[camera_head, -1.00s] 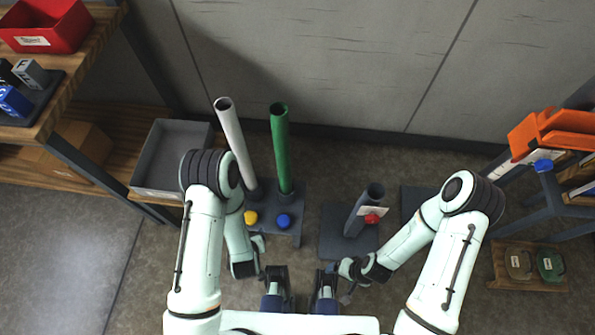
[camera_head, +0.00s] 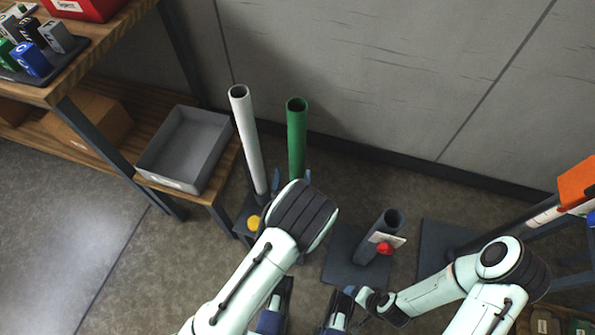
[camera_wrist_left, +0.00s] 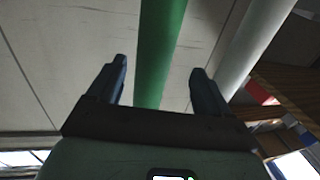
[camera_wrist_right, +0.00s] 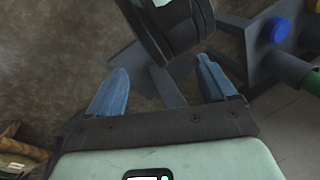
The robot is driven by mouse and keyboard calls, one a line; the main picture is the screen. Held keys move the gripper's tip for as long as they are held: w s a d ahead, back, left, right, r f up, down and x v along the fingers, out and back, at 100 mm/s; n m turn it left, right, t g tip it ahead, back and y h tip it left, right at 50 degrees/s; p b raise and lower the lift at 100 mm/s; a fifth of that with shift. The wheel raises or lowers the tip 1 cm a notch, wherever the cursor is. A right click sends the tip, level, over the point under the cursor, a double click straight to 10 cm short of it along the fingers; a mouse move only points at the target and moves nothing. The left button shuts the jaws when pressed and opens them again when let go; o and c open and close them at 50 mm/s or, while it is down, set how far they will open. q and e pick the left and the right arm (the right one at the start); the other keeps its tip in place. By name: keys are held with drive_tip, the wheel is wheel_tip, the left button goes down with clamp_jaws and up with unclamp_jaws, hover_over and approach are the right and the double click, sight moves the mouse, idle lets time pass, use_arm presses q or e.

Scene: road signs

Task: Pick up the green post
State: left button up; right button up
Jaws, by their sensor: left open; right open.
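The green post (camera_head: 297,140) is a tall hollow tube standing upright beside a white post (camera_head: 247,140). My left gripper (camera_head: 292,178) is open, with one finger on each side of the green post's lower part. In the left wrist view the post (camera_wrist_left: 160,50) passes between the open fingers (camera_wrist_left: 159,68); I cannot tell whether they touch it. My left arm hides the post's foot and much of its base. My right gripper (camera_wrist_right: 160,90) is open and empty, low down; a bit of green tube (camera_wrist_right: 312,80) shows at that view's right edge.
A yellow button (camera_head: 254,223) sits before the white post. A short grey post with a red button (camera_head: 384,248) stands on a dark base to the right. A grey tray (camera_head: 186,148) is at the left. A wall stands close behind.

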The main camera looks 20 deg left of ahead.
sight(296, 168)
use_arm(q)
drive_tip(key=w, duration=0.6)
drive_tip(key=shift+a+b, duration=0.1)
drive_tip(key=shift+b, duration=0.3)
drive_tip(key=shift+s, duration=0.1)
drive_tip(key=shift+r, duration=0.1)
clamp_jaws()
